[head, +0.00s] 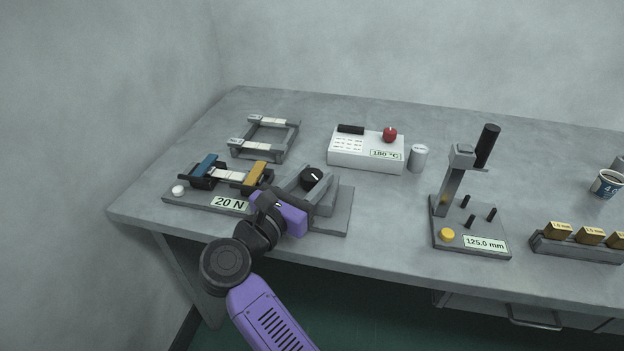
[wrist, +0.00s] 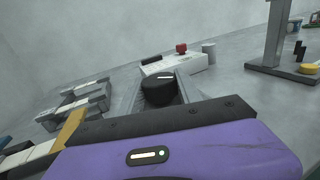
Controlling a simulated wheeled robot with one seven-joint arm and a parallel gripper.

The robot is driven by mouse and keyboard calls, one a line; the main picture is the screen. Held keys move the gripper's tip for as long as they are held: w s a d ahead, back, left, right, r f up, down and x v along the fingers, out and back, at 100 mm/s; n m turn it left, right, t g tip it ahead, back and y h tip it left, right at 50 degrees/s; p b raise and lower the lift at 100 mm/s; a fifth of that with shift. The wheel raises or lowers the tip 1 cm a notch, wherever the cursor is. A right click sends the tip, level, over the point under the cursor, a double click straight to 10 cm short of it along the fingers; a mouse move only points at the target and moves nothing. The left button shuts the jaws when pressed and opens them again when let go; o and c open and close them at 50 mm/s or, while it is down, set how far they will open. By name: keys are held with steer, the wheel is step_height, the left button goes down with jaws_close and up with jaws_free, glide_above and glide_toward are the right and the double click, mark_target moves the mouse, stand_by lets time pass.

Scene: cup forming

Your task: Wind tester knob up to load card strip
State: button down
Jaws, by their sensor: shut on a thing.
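The tester (head: 335,220) is a grey base at the front left of the bench, with a label (head: 230,204) reading "20 N". A pale card strip (head: 229,175) spans its blue clamp (head: 206,166) and yellow clamp (head: 256,175); its end shows at lower left in the wrist view (wrist: 30,158). The black tester knob (head: 312,178) with a white mark sits between grey side walls. It shows just beyond my gripper body in the wrist view (wrist: 160,91). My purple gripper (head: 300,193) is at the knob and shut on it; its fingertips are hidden.
A grey rack (head: 289,143) with strips stands behind the tester. A white "180 °C" box (head: 366,160) with a red knob and a grey cylinder (head: 417,158) stand behind right. A "125.0 mm" lever stand (head: 470,238) is to the right. Bench is clear between.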

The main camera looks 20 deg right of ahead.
mark_target(305, 185)
steer(key=c, duration=0.8)
jaws_free()
steer(key=shift+a, duration=0.1)
steer(key=shift+v, duration=3.85)
